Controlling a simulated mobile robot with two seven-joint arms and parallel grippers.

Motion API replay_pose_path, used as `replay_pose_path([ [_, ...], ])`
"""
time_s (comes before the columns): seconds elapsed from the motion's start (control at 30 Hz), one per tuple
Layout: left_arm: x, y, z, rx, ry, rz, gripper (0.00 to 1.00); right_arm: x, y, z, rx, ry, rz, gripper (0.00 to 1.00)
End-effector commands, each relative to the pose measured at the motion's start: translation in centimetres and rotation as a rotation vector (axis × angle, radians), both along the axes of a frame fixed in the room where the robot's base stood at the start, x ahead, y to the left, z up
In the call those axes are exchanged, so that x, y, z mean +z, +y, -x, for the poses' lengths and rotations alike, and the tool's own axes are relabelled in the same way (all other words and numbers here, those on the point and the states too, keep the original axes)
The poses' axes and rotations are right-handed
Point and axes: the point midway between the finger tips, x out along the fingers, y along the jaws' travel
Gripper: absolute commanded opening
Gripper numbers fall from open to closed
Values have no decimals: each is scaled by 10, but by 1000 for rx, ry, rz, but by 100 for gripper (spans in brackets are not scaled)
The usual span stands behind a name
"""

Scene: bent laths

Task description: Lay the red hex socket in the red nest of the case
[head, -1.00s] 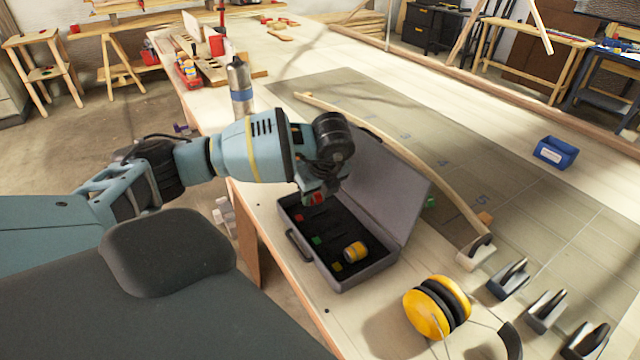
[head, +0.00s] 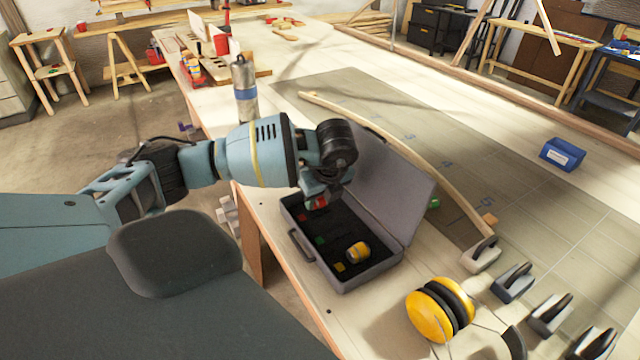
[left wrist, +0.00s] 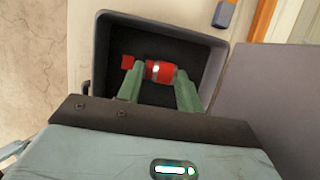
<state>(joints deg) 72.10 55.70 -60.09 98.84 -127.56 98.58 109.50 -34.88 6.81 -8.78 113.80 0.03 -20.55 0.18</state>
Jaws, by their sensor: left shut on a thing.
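The open grey case (head: 303,252) lies on the bench with its lid tilted back. My left gripper (head: 318,198) is over the far left part of its dark inside. It is shut on the red hex socket (head: 319,203), which shows as a red piece with a silver band between the green fingers in the left wrist view (left wrist: 165,72). A red mark (head: 301,217) in the case, also in the left wrist view (left wrist: 127,62), lies beside the socket. I cannot tell whether the socket touches the case floor. My right gripper is out of view.
Yellow ear muffs (head: 430,316) and several clamps are at the right. A bent lath (head: 415,147) runs behind the lid.

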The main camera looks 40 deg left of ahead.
Motion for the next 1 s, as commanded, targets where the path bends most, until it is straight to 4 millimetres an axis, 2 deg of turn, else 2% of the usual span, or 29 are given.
replay_pose_path([
  [0.53, -10, 0, 0, 0, 0, 1, 13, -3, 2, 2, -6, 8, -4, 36],
  [1.0, -10, 0, 0, 0, 0, 0, 13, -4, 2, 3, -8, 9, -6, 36],
])
